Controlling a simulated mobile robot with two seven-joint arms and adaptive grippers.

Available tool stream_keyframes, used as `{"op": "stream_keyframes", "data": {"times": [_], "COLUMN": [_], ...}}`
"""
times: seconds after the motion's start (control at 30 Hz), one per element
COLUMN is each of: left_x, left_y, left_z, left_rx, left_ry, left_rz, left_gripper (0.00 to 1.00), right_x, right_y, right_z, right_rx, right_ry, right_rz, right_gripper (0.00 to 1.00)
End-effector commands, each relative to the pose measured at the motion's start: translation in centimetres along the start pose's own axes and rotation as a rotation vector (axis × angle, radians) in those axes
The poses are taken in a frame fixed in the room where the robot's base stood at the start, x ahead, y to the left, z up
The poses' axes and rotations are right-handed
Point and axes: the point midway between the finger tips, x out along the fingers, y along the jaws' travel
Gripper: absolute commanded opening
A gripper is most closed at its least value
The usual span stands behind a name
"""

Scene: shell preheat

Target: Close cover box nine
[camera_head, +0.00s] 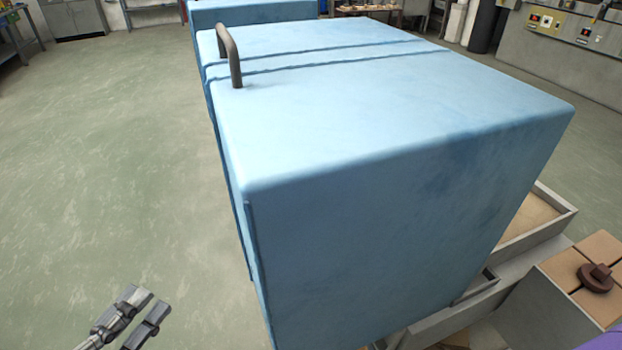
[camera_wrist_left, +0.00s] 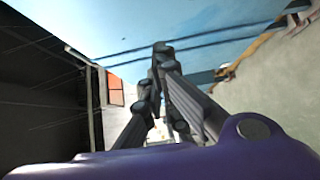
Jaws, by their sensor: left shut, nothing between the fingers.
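A big light-blue box (camera_head: 400,190) fills the middle of the head view, with two dark seams across its top. A dark bent handle (camera_head: 232,55) stands at its far left top edge. No number shows on it, so I cannot tell whether it is box nine. My left gripper (camera_head: 151,302) is low at the left, apart from the box's left side, shut and empty. In the left wrist view its fingers (camera_wrist_left: 163,62) meet in front of a light-blue surface (camera_wrist_left: 130,25) with two dark seams; contact cannot be told. My right gripper is out of view.
Another blue block (camera_head: 250,12) stands behind the box. Grey-walled trays (camera_head: 535,225) and a tan-topped block with a brown knob (camera_head: 597,278) are at the right. The green floor (camera_head: 100,170) at the left is clear. A dark area (camera_wrist_left: 40,90) lies left in the wrist view.

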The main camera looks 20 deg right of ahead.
Motion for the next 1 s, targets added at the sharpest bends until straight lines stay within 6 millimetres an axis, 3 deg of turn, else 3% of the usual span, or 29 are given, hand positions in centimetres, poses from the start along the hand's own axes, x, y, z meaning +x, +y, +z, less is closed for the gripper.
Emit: {"op": "stream_keyframes", "data": {"times": [0.27, 0.6, 0.8, 1.0], "left_x": [3.1, 10.3, 12.0, 12.7], "left_y": [1.3, 1.0, 0.7, 0.4], "left_z": [0.0, 0.1, 2.1, 2.9], "left_rx": [-0.007, -0.007, -0.008, -0.006], "left_ry": [-0.002, -0.003, -0.003, -0.002], "left_rz": [0.016, 0.012, 0.007, 0.004], "left_gripper": [0.00, 0.00, 0.00, 0.00], "right_x": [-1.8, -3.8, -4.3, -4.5], "right_y": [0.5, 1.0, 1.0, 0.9], "right_z": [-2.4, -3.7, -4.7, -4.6], "right_rx": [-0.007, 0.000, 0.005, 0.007], "right_ry": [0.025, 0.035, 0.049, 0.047], "right_rz": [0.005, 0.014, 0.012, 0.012], "right_gripper": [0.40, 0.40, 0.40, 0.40]}}
